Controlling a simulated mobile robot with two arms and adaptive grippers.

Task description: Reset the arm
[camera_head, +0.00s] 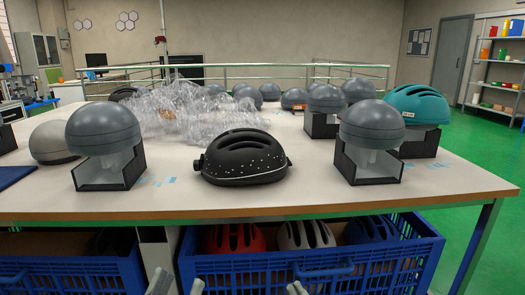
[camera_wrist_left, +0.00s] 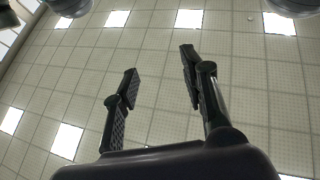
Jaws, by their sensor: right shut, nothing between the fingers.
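My left gripper (camera_head: 178,286) shows only as two fingertips at the bottom edge of the head view, in front of the blue crate. In the left wrist view, the left gripper (camera_wrist_left: 159,64) is open and empty, its two fingers spread apart against the tiled ceiling. My right gripper (camera_head: 297,288) shows as a small grey tip at the bottom edge of the head view, to the right of the left one. It is shut and holds nothing. Both grippers are low in the picture, apart from the helmets and the table top.
A black helmet (camera_head: 245,158) lies on the table (camera_head: 290,205) between two stands with grey domes (camera_head: 103,128) (camera_head: 373,124). A teal helmet (camera_head: 418,103) is at the right. Clear plastic wrap (camera_head: 185,110) lies behind. Blue crates (camera_head: 400,262) (camera_head: 70,272) with helmets are under the table.

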